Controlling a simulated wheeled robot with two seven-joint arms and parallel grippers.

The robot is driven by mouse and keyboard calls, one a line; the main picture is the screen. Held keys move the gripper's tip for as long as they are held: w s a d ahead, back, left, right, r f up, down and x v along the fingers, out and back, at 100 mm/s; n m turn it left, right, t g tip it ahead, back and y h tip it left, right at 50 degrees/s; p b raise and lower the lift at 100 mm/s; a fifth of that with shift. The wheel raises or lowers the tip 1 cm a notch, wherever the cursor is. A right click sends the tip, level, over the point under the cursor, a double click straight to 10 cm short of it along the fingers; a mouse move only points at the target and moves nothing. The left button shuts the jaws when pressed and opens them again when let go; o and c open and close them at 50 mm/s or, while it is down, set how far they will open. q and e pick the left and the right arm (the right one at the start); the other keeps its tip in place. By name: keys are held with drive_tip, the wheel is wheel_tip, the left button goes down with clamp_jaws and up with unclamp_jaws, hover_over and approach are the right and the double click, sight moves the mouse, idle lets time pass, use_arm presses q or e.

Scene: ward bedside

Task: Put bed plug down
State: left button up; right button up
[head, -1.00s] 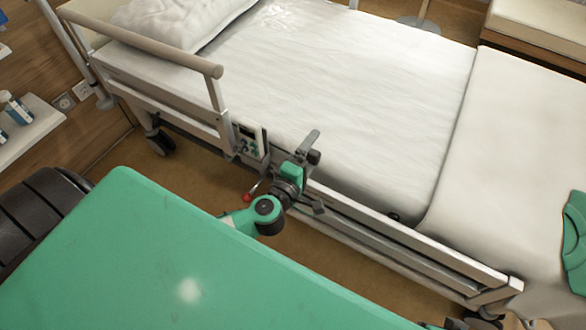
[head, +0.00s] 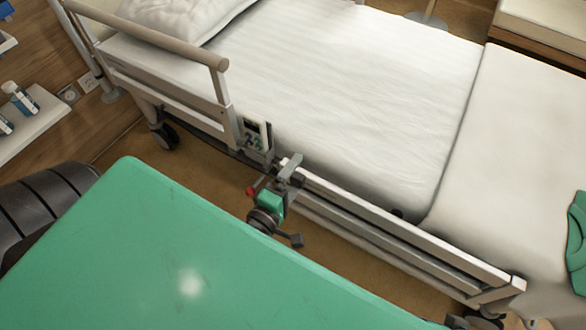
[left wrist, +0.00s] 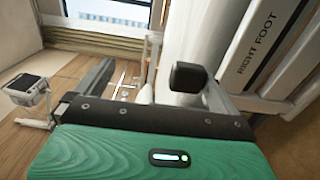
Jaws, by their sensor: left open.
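I cannot make out the bed plug in either view. My left gripper (head: 291,203) is open, with nothing seen between its fingers. In the head view it is beside the near side rail of the bed (head: 370,95), over the strip of floor. In the left wrist view the open fingers (left wrist: 145,76) stand wide apart, with floor and pale bed parts beyond them.
Wall sockets (head: 69,95) are at the left below the bed's head end. A shelf (head: 35,125) with small bottles is beside them. A label reads "RIGHT FOOT" (left wrist: 268,42).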

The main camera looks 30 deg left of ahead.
use_arm(q)
drive_tip(key=c, duration=2)
drive_tip(key=shift+o, duration=0.2)
drive_tip(key=shift+w, duration=0.1)
